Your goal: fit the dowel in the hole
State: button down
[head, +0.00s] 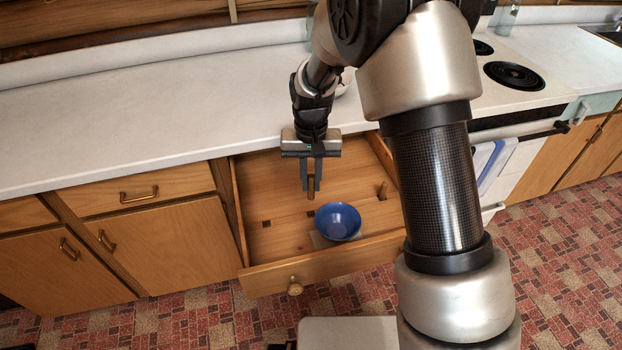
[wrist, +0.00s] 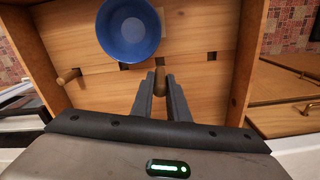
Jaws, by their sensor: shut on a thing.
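My gripper (head: 311,188) is shut on a wooden dowel (head: 310,194) and holds it inside the open drawer (head: 284,180). The dowel's end also shows between the fingertips in the wrist view (wrist: 160,74). Dark square holes are in the drawer floor: one at the left (head: 267,224) and one just beyond the fingertips (head: 311,213). Whether the dowel's tip touches the floor I cannot tell.
A blue bowl (head: 337,221) stands on a flat board (head: 322,241) near the drawer front, close to the gripper. Another wooden peg (head: 383,190) stands at the drawer's right side. Drawer walls surround this space; the white counter (head: 150,120) lies behind.

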jog(key=shift+f+b, duration=2.85)
jog(key=shift+f, duration=1.55)
jog(key=c, duration=1.6)
grip_release()
jog(key=shift+c, duration=0.2)
notch_tip(320, 180, up, 16)
jog(key=p, duration=0.2)
jog(key=shift+p, duration=0.35)
jog(key=shift+r, duration=0.7)
